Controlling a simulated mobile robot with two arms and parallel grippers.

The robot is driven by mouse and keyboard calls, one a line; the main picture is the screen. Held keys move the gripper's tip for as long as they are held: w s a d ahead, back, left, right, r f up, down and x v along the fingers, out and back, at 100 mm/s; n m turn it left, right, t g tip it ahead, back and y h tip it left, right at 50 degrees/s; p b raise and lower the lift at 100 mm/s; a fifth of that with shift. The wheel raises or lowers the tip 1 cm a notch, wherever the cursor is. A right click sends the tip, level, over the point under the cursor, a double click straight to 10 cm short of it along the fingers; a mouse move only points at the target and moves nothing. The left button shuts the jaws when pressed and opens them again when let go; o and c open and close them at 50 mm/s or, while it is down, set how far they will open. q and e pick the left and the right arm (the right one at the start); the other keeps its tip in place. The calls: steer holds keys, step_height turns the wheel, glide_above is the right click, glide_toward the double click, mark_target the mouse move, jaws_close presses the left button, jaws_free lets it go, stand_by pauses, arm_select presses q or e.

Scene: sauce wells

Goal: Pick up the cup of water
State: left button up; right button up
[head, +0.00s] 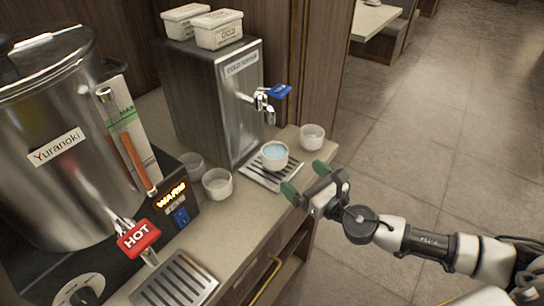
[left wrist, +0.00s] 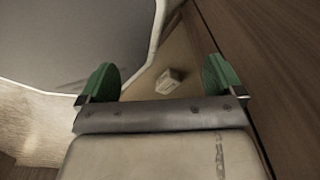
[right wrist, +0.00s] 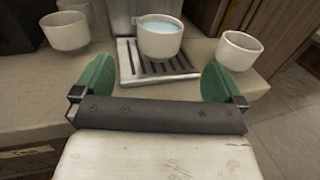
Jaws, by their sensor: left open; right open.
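A small white cup of water (head: 274,156) stands upright on the slotted drip tray (head: 258,177) under the cold water tap. In the right wrist view the cup (right wrist: 160,38) is ahead of my gripper, centred between the fingertips, with blue water visible inside. My right gripper (head: 305,180) has green fingertips, is open and empty, and is in front of the cup, apart from it. My left gripper (left wrist: 161,85) is open and empty in the left wrist view, away from the cup; it is not seen in the head view.
Empty white cups stand on the counter, one right of the tray (head: 312,136) and others to its left (head: 217,184). The cold water dispenser (head: 215,100) is behind. A large steel pot (head: 60,150) with a red HOT tap (head: 138,237) stands at left. Open floor lies right.

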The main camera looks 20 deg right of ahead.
mark_target(284, 159)
steer(key=p+x, duration=0.1)
steer(key=x, duration=0.4)
steer(key=shift+a, duration=0.1)
steer(key=x, duration=0.3)
steer(key=p+x, duration=0.1)
steer(key=x, duration=0.1)
steer(key=shift+r, duration=0.4)
steer(key=shift+w, duration=0.3)
steer(key=shift+s, duration=0.1)
steer(key=shift+c, duration=0.3)
steer(key=c, duration=1)
